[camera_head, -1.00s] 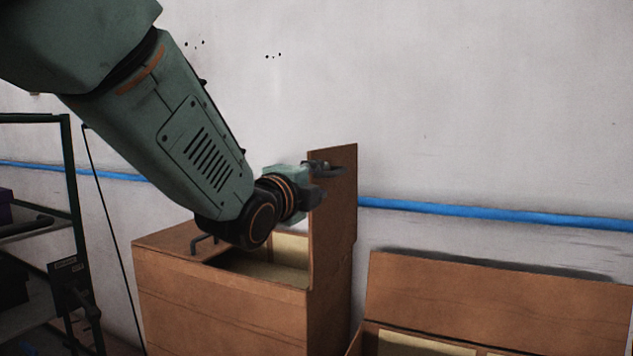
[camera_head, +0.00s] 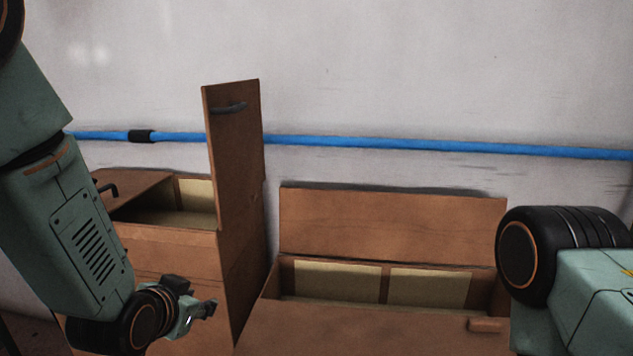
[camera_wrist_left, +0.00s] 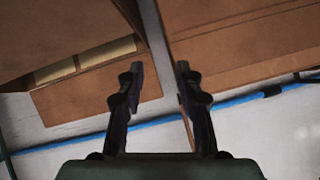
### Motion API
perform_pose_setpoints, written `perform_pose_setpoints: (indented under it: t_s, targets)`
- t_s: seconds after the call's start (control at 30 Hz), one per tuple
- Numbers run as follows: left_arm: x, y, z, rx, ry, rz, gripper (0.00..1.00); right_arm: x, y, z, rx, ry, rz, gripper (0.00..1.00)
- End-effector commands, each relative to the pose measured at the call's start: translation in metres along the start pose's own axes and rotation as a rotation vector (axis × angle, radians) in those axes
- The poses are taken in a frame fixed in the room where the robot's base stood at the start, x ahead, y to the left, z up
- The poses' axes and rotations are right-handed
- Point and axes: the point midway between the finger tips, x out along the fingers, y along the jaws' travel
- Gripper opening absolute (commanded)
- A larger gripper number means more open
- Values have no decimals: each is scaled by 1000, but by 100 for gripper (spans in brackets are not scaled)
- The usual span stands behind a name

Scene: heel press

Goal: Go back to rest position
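My left gripper (camera_head: 205,309) is low at the left in the head view, in front of the tall brown box (camera_head: 180,252). In the left wrist view its two dark fingers (camera_wrist_left: 160,80) stand apart with nothing held between them. The tall box has its lid panel (camera_head: 235,150) standing upright, with a dark handle near the top; the gripper is apart from that handle. My right arm shows at the right edge of the head view, but its gripper is out of view.
A wide, low brown box (camera_head: 400,328) stands to the right, its lid (camera_head: 390,225) raised against the wall and pale panels inside. A blue pipe (camera_head: 400,145) runs along the pale wall. The wall area above the boxes is clear.

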Motion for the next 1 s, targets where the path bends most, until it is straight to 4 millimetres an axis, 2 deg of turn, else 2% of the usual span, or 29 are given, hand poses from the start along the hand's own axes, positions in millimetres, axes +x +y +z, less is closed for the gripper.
perform_pose_setpoints:
  t_s: [0.03,0.17,0.2,0.27,0.4,0.5,0.6,0.7,0.8,1.0]
  targets:
    - [2,10,37,-61,-75,19,36,0,0,0,0,0,0,40]
    - [-3,35,119,-200,-249,45,36,0,0,0,0,0,0,40]
    - [-7,43,144,-236,-303,50,36,0,0,0,0,0,0,40]
    - [-16,54,180,-284,-387,56,36,0,0,0,0,0,0,40]
    - [-46,81,262,-356,-582,67,36,0,0,0,0,0,0,40]
    - [-75,100,315,-369,-717,83,36,0,0,0,0,0,0,40]
    - [-102,115,357,-376,-830,98,36,0,0,0,0,0,0,40]
    - [-120,125,384,-378,-901,108,36,0,0,0,0,0,0,40]
    - [-130,130,398,-378,-937,114,36,0,0,0,0,0,0,40]
    - [-133,132,402,-376,-950,116,36,0,0,0,0,0,0,40]
